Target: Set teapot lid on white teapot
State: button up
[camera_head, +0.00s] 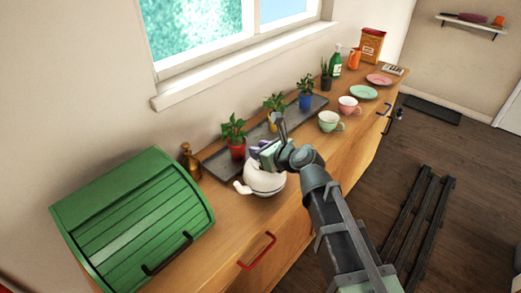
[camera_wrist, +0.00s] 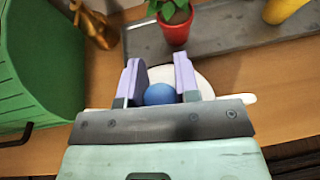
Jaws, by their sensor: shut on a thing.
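The white teapot (camera_head: 264,181) stands on the wooden counter right of the green bread box, its spout pointing left. My gripper (camera_head: 262,150) is right above the teapot's top. In the wrist view, my gripper's two purple fingers (camera_wrist: 158,75) stand on either side of a round blue knob (camera_wrist: 160,95), which I take to be the teapot lid's knob; the gripper is shut on it. A white rounded surface (camera_wrist: 203,82) shows behind the fingers; I cannot tell whether it is lid or teapot. The lid's rim and its contact with the teapot are hidden by my gripper.
The green bread box (camera_head: 135,215) stands left, with a brass figurine (camera_head: 189,161) beside it. A grey tray (camera_head: 213,164) with potted plants, including a red pot (camera_head: 237,149), runs behind the teapot. Cups (camera_head: 329,121) and plates (camera_head: 363,92) stand farther right.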

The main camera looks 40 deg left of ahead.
jog(key=shift+f, duration=0.25)
jog(key=o, duration=0.6)
jog(key=shift+o, duration=0.2)
jog(key=p+v, duration=0.4)
jog(key=v, duration=0.7)
jog(key=shift+s, duration=0.1)
